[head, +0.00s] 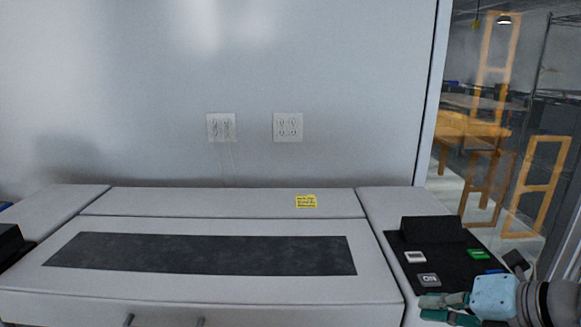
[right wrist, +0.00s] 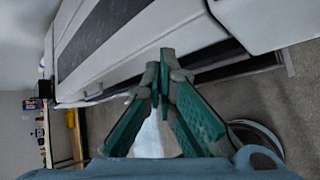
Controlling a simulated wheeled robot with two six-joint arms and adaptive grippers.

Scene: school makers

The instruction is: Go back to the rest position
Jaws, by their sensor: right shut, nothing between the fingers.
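My right gripper (head: 447,308) shows at the lower right of the head view, beside the right end of the white machine (head: 230,301). It has teal fingers and a light blue body. In the right wrist view, the fingers of my right gripper (right wrist: 160,80) come together at the tips with nothing held between them. The machine's white side and dark strip show beyond the fingertips there. My left gripper is not in either view.
A black control panel (head: 455,262) with white, green and blue buttons sits on the machine's right top, close to my right gripper. A yellow note (head: 306,201) is on the machine. Wall outlets (head: 288,127) are behind. Grey floor (right wrist: 275,100) shows in the wrist view.

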